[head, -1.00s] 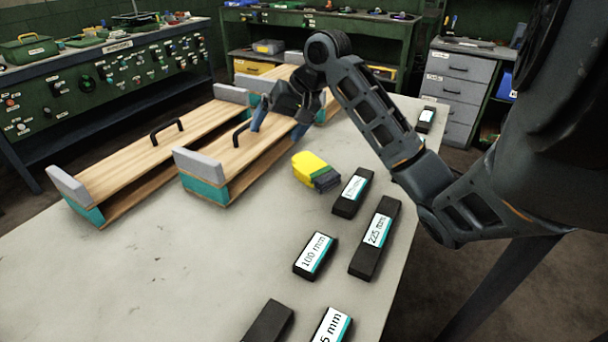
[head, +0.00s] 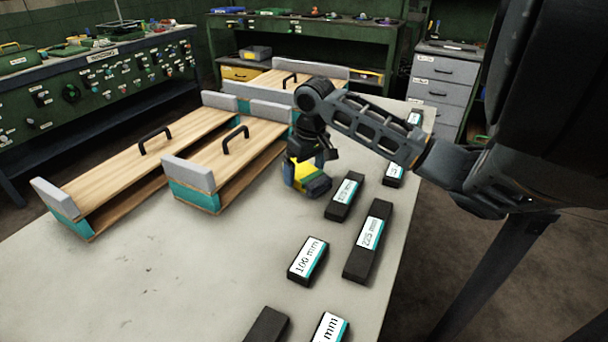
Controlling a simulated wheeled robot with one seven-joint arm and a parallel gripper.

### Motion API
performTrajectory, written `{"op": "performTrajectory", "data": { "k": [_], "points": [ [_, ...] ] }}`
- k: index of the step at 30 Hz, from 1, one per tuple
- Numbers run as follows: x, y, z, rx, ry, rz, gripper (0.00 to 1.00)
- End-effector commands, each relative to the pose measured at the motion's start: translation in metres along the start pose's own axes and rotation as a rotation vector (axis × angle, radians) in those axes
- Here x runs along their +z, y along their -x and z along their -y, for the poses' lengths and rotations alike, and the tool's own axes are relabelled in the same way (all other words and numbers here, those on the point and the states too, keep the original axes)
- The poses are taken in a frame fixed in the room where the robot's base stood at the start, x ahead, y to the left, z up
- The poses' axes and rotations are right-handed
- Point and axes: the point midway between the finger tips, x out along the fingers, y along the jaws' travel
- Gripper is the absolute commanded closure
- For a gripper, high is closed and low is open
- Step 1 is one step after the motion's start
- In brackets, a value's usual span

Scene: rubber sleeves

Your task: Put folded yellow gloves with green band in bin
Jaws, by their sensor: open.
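The folded yellow gloves (head: 306,171), with a dark grey part and a thin green band, lie on the pale table right of the nearer wooden carrier. My gripper (head: 305,176) is right at the gloves, pointing down, with its blue fingers open. One finger shows at the left side of the gloves; the other is partly hidden behind them. I cannot tell whether the fingers touch the gloves. No thing that is clearly a bin for gloves can be made out.
Two wooden carriers with black handles (head: 235,139) stand to the left, and a third (head: 300,80) stands behind. Several black labelled blocks (head: 368,240) lie along the table's right side. The table's front left (head: 130,290) is clear.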

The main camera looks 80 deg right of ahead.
Motion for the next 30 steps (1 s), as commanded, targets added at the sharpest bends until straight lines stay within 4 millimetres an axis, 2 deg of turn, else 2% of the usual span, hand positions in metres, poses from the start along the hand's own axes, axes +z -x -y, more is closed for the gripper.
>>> {"op": "performTrajectory", "data": {
  "k": [3, 10, 27, 30],
  "points": [
    [0.0002, -0.0064, -0.0002, 0.001, 0.000, 0.000, 0.00],
    [0.0000, -0.0070, 0.0001, 0.000, 0.000, -0.001, 0.02],
    [-0.0002, -0.0065, 0.0003, 0.000, 0.000, -0.001, 0.56],
    [-0.0002, -0.0065, 0.0002, 0.000, 0.000, -0.001, 0.58]
  ]
}}
